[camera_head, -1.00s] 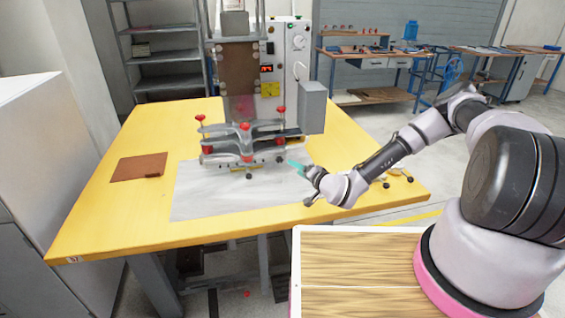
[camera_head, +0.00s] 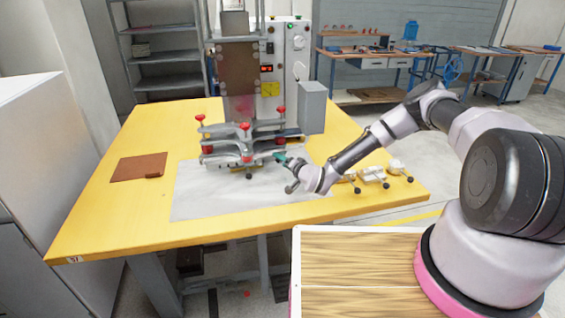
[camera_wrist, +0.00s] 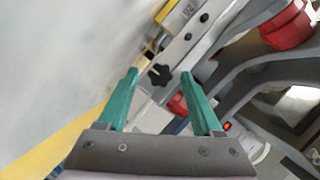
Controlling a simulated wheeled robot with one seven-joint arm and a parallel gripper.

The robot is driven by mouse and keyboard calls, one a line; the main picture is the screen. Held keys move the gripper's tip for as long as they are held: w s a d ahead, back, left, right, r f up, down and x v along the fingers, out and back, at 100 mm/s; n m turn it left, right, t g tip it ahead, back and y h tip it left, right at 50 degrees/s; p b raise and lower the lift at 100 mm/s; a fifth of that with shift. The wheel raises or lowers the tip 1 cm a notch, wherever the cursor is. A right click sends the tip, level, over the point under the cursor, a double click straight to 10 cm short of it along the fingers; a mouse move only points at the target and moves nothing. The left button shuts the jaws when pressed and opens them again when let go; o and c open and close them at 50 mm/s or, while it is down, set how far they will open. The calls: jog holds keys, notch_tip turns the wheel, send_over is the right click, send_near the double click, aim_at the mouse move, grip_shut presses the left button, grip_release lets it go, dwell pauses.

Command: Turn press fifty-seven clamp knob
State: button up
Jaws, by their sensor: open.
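The press (camera_head: 240,85) stands at the back of the yellow table, with a grey clamp fixture (camera_head: 228,140) carrying red knobs at its front. A tag at the table's front left corner (camera_head: 73,260) seems to read 57. In the wrist view a black lobed knob (camera_wrist: 159,75) sits on a grey bar of the fixture. My gripper (camera_head: 279,156) is at the fixture's right front. Its green fingers (camera_wrist: 159,80) are open, one on each side of the knob in the picture; contact cannot be told. Another black knob (camera_head: 249,176) hangs below the fixture's front.
A grey sheet (camera_head: 215,200) covers the table's middle. A brown plate (camera_head: 138,167) lies at left. Several pale pieces with black knobs (camera_head: 373,175) lie right of my forearm. A red knob (camera_wrist: 285,25) and grey arms of the fixture are close on the wrist view's right.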

grip_shut()
